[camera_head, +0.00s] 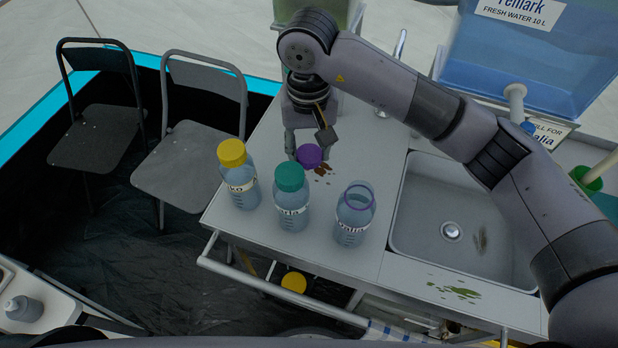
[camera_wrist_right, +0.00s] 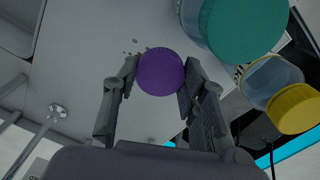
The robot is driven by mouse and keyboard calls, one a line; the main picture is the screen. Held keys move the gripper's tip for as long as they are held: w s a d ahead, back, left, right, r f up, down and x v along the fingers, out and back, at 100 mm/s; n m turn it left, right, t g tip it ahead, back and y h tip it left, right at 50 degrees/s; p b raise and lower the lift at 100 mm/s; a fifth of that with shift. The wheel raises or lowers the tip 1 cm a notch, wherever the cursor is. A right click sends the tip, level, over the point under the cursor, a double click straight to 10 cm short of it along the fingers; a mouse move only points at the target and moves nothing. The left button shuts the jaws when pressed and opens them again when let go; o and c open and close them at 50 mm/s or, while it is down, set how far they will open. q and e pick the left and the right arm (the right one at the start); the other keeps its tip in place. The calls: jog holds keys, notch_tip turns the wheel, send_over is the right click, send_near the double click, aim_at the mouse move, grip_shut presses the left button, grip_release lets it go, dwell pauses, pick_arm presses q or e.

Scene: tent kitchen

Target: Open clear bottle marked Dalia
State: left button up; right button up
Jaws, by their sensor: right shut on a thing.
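The clear bottle marked Dalia (camera_head: 352,216) stands upright and uncapped on the counter, with a purple ring at its open neck. Its label is only partly readable. A purple cap (camera_head: 309,156) is in my right gripper (camera_head: 308,148), behind the bottles. In the right wrist view the purple cap (camera_wrist_right: 161,72) sits between the two fingers of the right gripper (camera_wrist_right: 158,85), which is shut on it. The cap is at or close above the counter; I cannot tell if it touches. My left gripper is not in view.
A bottle with a green cap (camera_head: 291,198) and one with a yellow cap (camera_head: 239,174) stand left of the Dalia bottle. The sink (camera_head: 463,215) is to the right. Brown and green stains mark the counter (camera_head: 300,250). A blue water tank (camera_head: 530,55) stands at the back right.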

aim_at(309, 182)
notch_tip(309, 182, down, 11)
jog(key=shift+r+p, duration=0.1)
jog(key=shift+p, duration=0.85)
jog(key=shift+f, duration=0.4)
jog(key=shift+f+b, duration=0.2)
jog(key=shift+b, duration=0.1)
jog(key=o, duration=1.3)
jog(key=shift+r, duration=0.1)
